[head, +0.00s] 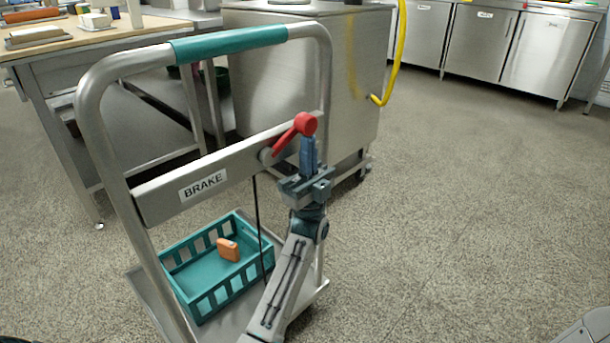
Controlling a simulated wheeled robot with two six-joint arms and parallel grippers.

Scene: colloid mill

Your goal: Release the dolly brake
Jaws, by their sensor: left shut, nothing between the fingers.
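The dolly (103,135) is a steel push frame with a teal grip on its top bar. Its crossbar carries a BRAKE label (203,184). The red brake lever (290,137) is pivoted at the right part of the crossbar. It slants up and right to a round red end. My left gripper (309,143) points up, with its blue fingers shut and empty directly below the lever's round end. Whether they touch it I cannot tell. My right gripper is not in view.
A teal crate (188,303) with an orange object (228,249) in it stands on the dolly's deck. A steel cabinet (350,80) with a yellow hose (399,50) is close behind. A worktable (50,47) stands at left.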

